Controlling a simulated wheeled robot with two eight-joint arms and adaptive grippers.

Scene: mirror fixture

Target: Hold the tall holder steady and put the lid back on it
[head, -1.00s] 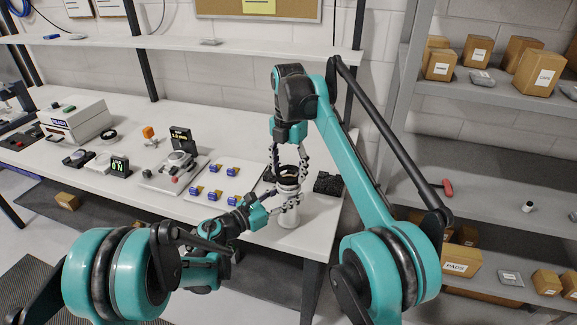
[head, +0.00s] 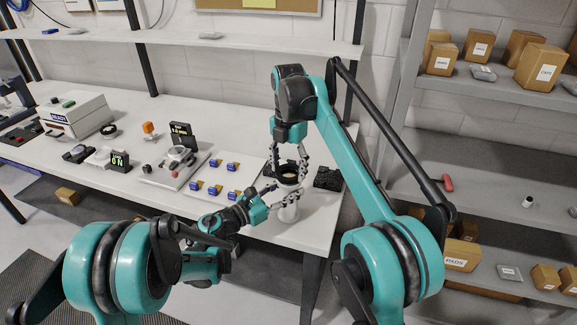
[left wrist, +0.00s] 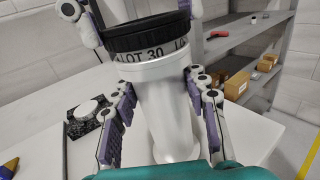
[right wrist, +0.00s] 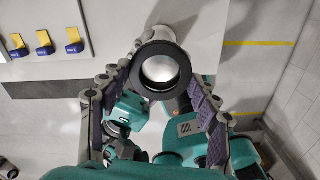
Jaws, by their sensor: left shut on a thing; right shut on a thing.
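The tall holder (head: 289,213) is a white upright cylinder near the table's front right edge. It also shows in the left wrist view (left wrist: 165,112), with a wider "LOT 30" band at its top. My left gripper (left wrist: 157,88) is shut around its body, below that band. The black knurled lid (left wrist: 148,36) is at the top of the holder, roughly in line with it. In the right wrist view it is a dark ring (right wrist: 186,68) around a pale middle. My right gripper (right wrist: 160,80) is shut on it from above. Whether the lid is fully seated is unclear.
A black block (head: 328,179) stands close right of the holder. Several blue-and-yellow clips (head: 214,188) lie on a white plate to the left. The front table edge is close. A grey shelf with boxes (head: 539,68) stands at the right.

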